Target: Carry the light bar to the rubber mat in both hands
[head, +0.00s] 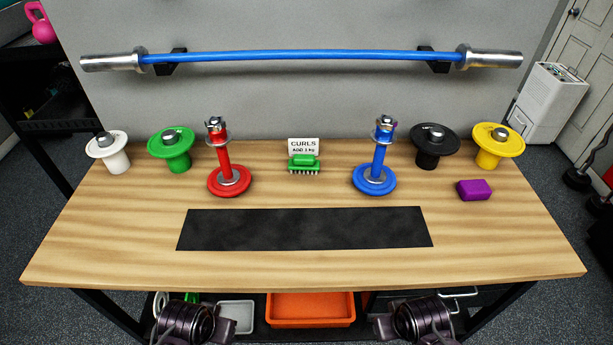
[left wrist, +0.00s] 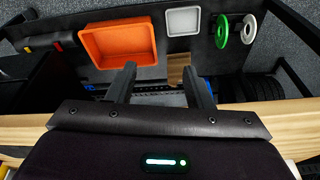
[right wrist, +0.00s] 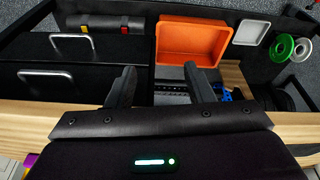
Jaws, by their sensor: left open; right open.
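The light bar (head: 300,56) has a blue shaft and silver sleeves. It rests level across two black hooks (head: 172,62) on the grey back panel, above the bench. The black rubber mat (head: 305,228) lies flat and bare on the front middle of the wooden bench. My left gripper (left wrist: 159,72) is open and empty at the bench's front edge, in the left wrist view. My right gripper (right wrist: 160,70) is open and empty there too, in the right wrist view. In the head view both arms show at the bottom, well away from the bar.
Red (head: 229,178) and blue (head: 374,178) weight posts stand behind the mat, with a green brush (head: 304,165) and sign between them. White, green, black and yellow weight pieces line the bench's back. A purple block (head: 474,190) sits right. An orange bin (head: 310,308) is below.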

